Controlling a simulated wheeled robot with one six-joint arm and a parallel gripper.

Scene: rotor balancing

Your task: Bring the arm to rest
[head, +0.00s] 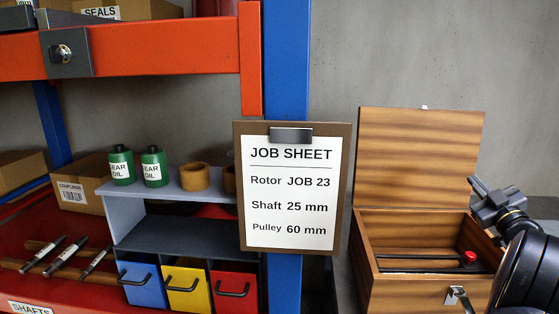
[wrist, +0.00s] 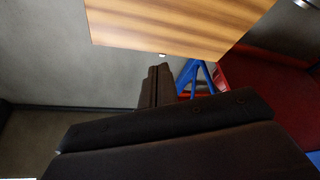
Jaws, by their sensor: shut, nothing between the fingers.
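My arm enters at the right edge of the head view, beside an open wooden box. My gripper (head: 476,184) is only partly clear there, in front of the box's right side. In the wrist view my gripper (wrist: 156,88) shows as dark fingers, shut with nothing between them. The fingers look apart from the wooden lid, which appears at the top of that view. No object is held.
The wooden box (head: 410,303) stands open, its lid (head: 420,155) upright, with a red-knobbed item (head: 470,256) inside. A job sheet (head: 293,193) hangs on the blue post (head: 286,60). Left are shelves with green oil bottles (head: 121,166), coloured bins (head: 187,289) and shafts (head: 62,256).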

